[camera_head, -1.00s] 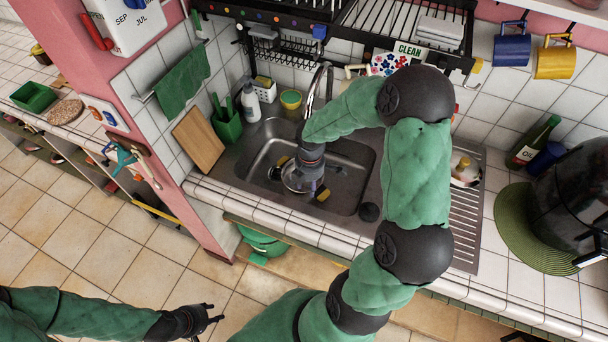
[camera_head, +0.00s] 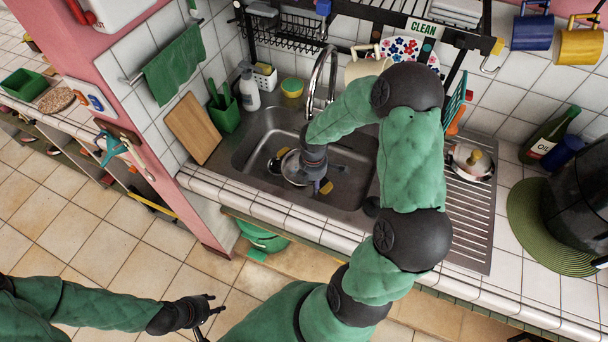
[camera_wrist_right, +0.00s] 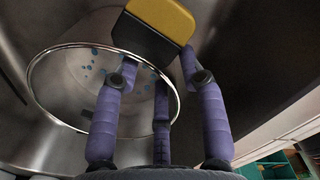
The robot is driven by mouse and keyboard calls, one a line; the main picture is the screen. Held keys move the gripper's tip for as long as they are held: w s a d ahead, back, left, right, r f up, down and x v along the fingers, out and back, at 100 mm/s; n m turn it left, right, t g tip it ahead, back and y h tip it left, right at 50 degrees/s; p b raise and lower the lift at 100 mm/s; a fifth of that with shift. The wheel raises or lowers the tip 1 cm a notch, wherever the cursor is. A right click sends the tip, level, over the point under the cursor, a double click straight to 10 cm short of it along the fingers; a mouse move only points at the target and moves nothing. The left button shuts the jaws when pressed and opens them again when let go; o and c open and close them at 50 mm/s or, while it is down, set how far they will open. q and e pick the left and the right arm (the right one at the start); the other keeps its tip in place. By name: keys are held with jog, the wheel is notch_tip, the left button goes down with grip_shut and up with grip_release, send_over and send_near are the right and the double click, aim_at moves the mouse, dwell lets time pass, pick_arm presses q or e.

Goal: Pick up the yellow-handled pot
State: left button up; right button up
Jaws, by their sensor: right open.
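A metal pot (camera_head: 291,167) with yellow handles sits in the sink, partly hidden by my right wrist. In the right wrist view its round rim (camera_wrist_right: 32,88) and inner wall with blue spots show on the left. A yellow handle with a black underside (camera_wrist_right: 163,18) is at the top there. My right gripper (camera_wrist_right: 158,65) is open, its purple fingers spread. Two fingertips reach the handle's lower edge in that view; I cannot tell whether they touch. My left gripper (camera_head: 212,307) is open and empty over the floor, far from the pot.
The sink (camera_head: 250,150) walls and the tap (camera_head: 321,75) stand close around my right gripper. A cutting board (camera_head: 194,128) leans at left. Bottles and a green mat (camera_head: 525,225) are further right.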

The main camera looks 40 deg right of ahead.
aim_at(312, 189)
notch_tip(312, 189, down, 4)
jog(key=shift+f+b, duration=0.25)
jog(key=shift+b, duration=0.5)
jog(key=shift+a, duration=0.1)
grip_shut()
jog(key=shift+r, duration=0.1)
jog(key=shift+r, duration=0.15)
